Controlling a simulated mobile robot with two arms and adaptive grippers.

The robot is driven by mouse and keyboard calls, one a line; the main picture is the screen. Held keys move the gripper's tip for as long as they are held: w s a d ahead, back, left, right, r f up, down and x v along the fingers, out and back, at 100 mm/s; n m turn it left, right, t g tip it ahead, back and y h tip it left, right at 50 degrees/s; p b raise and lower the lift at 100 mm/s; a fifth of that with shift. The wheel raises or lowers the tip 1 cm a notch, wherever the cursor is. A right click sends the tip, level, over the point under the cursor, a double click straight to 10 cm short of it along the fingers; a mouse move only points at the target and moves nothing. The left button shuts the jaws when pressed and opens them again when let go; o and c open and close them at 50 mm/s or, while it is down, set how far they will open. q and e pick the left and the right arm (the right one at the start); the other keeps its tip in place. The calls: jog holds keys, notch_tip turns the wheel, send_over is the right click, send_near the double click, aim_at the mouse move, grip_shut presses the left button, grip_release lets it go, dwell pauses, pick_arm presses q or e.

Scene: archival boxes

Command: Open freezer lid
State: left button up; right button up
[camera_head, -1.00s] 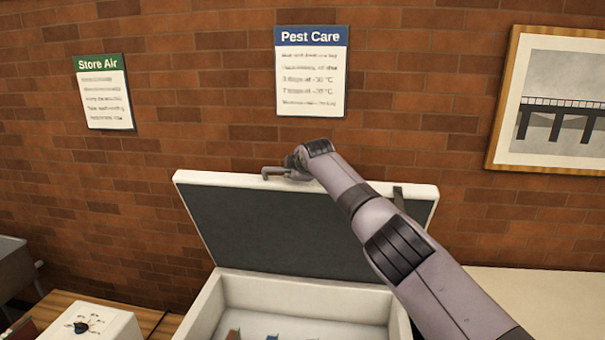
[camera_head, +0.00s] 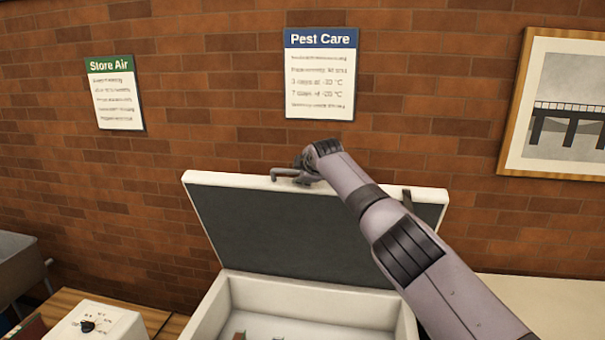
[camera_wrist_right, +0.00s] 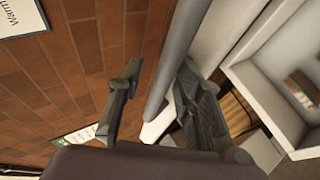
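The white chest freezer (camera_head: 210,312) stands low in the middle of the head view. Its lid (camera_head: 300,235) is raised steeply, with the dark grey inner face towards me. My right gripper (camera_head: 296,172) is at the lid's top edge, left of its middle. In the right wrist view my right gripper (camera_wrist_right: 155,95) has its fingers spread. Whether the other finger touches the lid is unclear. My left gripper is out of view.
A brick wall (camera_head: 230,110) with signs and a framed picture (camera_head: 565,105) stands behind the lid. Small objects lie inside the freezer. A white box with a black knob (camera_head: 95,322) is at the lower left. A pale surface (camera_head: 550,300) lies to the right.

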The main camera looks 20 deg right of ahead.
jog(key=shift+s, duration=0.1)
dwell(0.3)
jog(key=d+v, duration=0.1)
jog(key=v, duration=1)
jog(key=shift+s+a+r, duration=0.25)
jog(key=shift+s+a, duration=0.1)
jog(key=shift+a, duration=0.2)
